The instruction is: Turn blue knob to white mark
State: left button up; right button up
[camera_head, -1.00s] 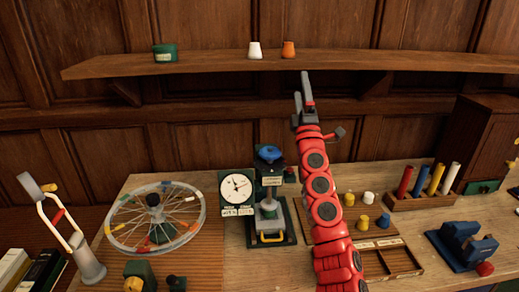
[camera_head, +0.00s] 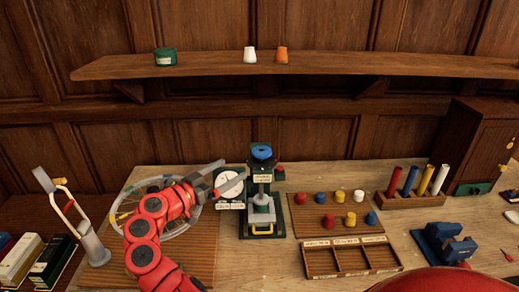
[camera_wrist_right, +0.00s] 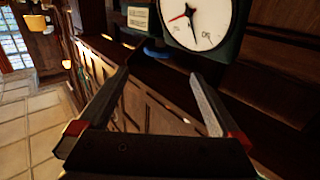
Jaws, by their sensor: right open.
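The blue knob (camera_head: 261,151) sits on top of a dark green stand (camera_head: 262,190) with a label plate, near the middle of the table. I cannot make out a white mark.
A spoked wheel (camera_head: 122,210) lies left, partly behind my arm. Several coloured pegs stand on a board (camera_head: 302,222), behind a compartment tray (camera_head: 322,262). A blue device (camera_head: 440,245) is at right. The wall shelf (camera_head: 200,66) hangs above.

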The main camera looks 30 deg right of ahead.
aim_at(269, 148)
jog(key=d+p, duration=0.1)
jog(key=d, duration=0.3)
jog(key=w+d+p, duration=0.1)
jog(key=d+p, duration=0.1)
jog(key=d, duration=0.2)
jog(key=w+d+p, duration=0.1)
jog(key=d, duration=0.3)
jog(key=shift+w+d+r, duration=0.15)
jog(key=shift+w+d, duration=0.05)
jog(key=shift+d, duration=0.1)
jog(key=shift+w+d, duration=0.15)
jog(key=shift+d, duration=0.4)
